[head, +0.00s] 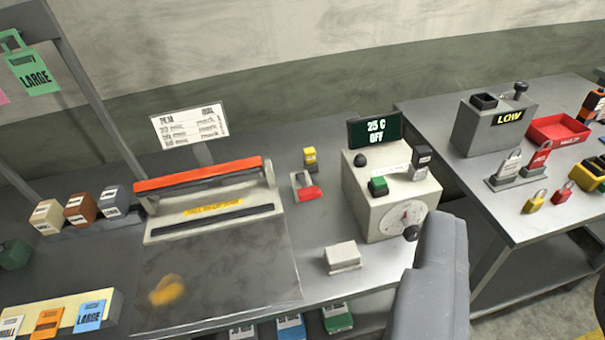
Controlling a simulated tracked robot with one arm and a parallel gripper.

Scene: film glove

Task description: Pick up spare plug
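No object is clearly readable as the spare plug. Candidates are a small yellow-topped block (309,156) behind a red switch, and a dark-topped block (422,158) with a label on the grey control box (388,218). A green block (378,186) also sits on this box. A pale grey block (343,257) lies alone on the bench in front of the box. My gripper (437,275) shows as a grey rounded shape at the lower right, apart from these blocks. Its fingertips cannot be made out, and nothing is visibly held.
An orange-handled sealer (200,176) stands left of centre on the dark bench. A display reading "25 C OFF" (375,129) stands behind the control box. The right table holds a "LOW" box (493,125), a red tray (556,130) and padlocks (535,201). A gap separates the tables.

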